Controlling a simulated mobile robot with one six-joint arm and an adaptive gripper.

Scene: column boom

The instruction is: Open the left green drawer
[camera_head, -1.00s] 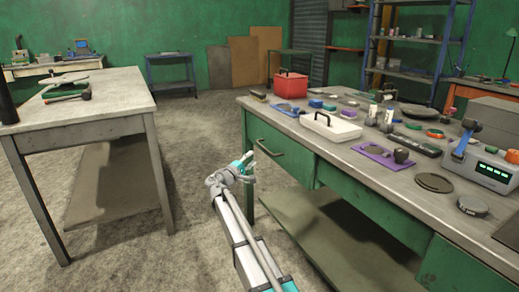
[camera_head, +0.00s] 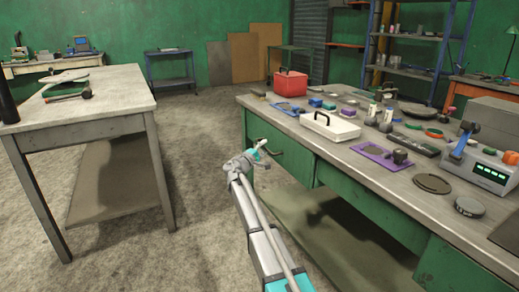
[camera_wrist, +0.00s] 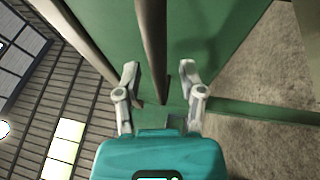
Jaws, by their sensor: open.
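The left green drawer (camera_head: 296,160) is at the near left end of the right workbench, its front flush with the bench, so it looks shut. Its dark handle (camera_head: 277,153) is partly covered by my gripper (camera_head: 263,151) in the head view. In the wrist view my gripper (camera_wrist: 158,76) is open, one finger on each side of a dark bar that looks like the handle (camera_wrist: 152,40). The green drawer front lies behind it. I cannot tell whether either finger touches the bar.
The right workbench top (camera_head: 395,180) carries a red box (camera_head: 291,84), a white case (camera_head: 329,126), a purple tray (camera_head: 380,157) and several small items. A grey table (camera_head: 100,105) stands at left. The floor between (camera_head: 205,150) is clear.

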